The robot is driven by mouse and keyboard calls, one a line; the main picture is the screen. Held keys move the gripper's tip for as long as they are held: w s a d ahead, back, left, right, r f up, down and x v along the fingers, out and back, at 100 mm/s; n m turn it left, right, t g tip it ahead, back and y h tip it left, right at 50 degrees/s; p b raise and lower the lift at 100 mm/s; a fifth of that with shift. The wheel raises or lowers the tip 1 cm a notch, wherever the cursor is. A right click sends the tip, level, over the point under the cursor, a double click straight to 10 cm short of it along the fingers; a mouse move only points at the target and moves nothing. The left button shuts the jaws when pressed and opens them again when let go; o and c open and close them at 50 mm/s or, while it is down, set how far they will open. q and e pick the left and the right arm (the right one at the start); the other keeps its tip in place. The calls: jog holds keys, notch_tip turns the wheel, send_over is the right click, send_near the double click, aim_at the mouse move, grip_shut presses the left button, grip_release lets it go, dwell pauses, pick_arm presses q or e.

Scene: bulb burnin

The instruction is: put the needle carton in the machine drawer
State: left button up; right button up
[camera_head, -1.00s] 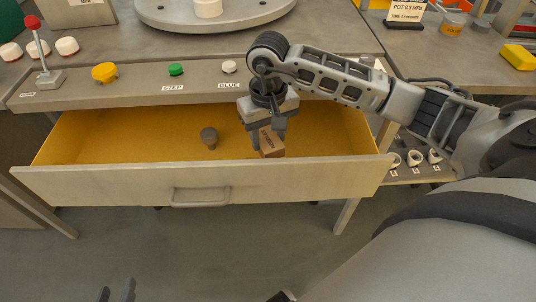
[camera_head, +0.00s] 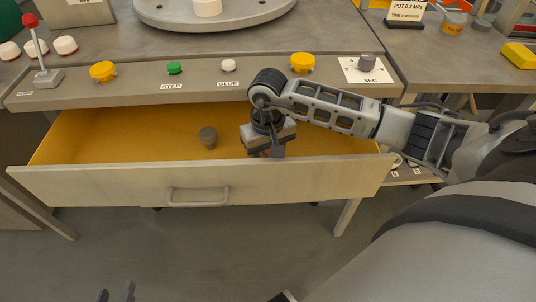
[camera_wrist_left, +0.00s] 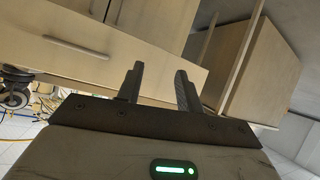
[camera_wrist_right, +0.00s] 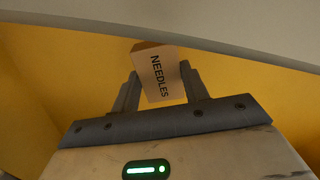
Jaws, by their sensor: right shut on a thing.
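The needle carton (camera_wrist_right: 158,78), a small brown box lettered NEEDLES, is between the fingers of my right gripper (camera_wrist_right: 160,88), which is shut on it. In the head view my right gripper (camera_head: 264,151) is low inside the open machine drawer (camera_head: 100,186), right of its middle and close behind the front panel. There the carton is mostly hidden by the gripper. The drawer has a yellow inside. My left gripper (camera_head: 117,292) shows at the bottom edge of the head view, in front of the drawer. In the left wrist view (camera_wrist_left: 158,85) its fingers are apart and empty.
A small dark knob-like piece (camera_head: 208,137) lies in the drawer, left of my right gripper. The control ledge above the drawer carries a green button (camera_head: 174,68), yellow buttons (camera_head: 103,71) and a red-tipped lever (camera_head: 40,50). The drawer's left part is clear.

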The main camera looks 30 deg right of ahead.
jog(key=shift+f+b, duration=0.35)
jog(key=shift+f, duration=0.1)
jog(key=o, duration=1)
jog(key=shift+c, duration=0.2)
jog(key=shift+r+p, duration=0.6)
jog(key=shift+p, duration=0.05)
notch_tip(320, 180, up, 12)
jog(key=shift+p, duration=0.4)
